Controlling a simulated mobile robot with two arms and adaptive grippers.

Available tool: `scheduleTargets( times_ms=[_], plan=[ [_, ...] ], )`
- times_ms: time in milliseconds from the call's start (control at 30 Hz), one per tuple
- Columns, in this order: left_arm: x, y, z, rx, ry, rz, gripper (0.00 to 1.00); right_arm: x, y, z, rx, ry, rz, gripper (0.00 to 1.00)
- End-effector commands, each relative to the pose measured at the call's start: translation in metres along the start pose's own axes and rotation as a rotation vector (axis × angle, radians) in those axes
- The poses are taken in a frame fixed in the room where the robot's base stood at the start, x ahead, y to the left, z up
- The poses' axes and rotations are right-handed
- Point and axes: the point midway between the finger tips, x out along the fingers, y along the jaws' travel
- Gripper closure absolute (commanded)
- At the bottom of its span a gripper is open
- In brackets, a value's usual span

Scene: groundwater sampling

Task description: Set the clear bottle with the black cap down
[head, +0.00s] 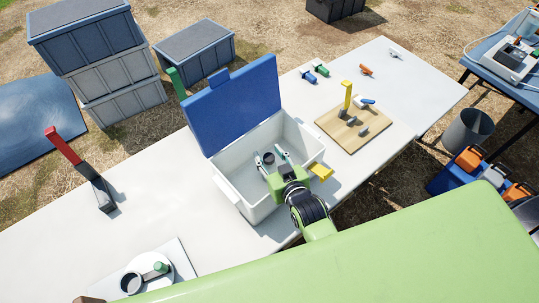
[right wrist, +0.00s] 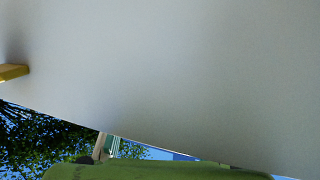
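A white cooler box (head: 237,187) with its blue lid (head: 237,103) raised stands on the table. My right gripper (head: 272,161) reaches into it from the front right, its two pale fingers spread apart. A small round dark thing (head: 268,158), perhaps the black cap of the clear bottle, shows between the fingers inside the box. Clear space seems to show beside it; the bottle's body cannot be made out. The right wrist view shows mostly a plain pale surface, with no fingers or bottle. My left gripper is not in view.
Right of the box, a wooden board (head: 340,140) holds a yellow post and grey pegs. A yellow piece (head: 321,171) sits by the box's right edge. A red-topped black stand (head: 103,190) stands left. Small valves (head: 320,68) lie at the back. The table's left part is largely clear.

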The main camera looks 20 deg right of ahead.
Motion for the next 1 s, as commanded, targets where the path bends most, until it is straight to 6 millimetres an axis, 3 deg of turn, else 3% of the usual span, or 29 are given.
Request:
scheduleTargets(
  times_ms=[33, 267, 700, 1000],
  plan=[
    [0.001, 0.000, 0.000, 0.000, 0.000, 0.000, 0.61, -0.001, -0.001, 0.015, -0.005, -0.029, -0.001, 0.61],
    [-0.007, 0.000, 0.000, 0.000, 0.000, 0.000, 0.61, -0.008, -0.001, 0.000, -0.006, -0.029, -0.001, 0.61],
    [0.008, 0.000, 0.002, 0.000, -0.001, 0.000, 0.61, -0.089, -0.001, -0.002, -0.003, -0.018, -0.001, 0.61],
    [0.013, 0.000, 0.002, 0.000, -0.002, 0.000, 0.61, -0.121, 0.000, -0.005, -0.003, -0.014, -0.001, 0.61]
  ],
)
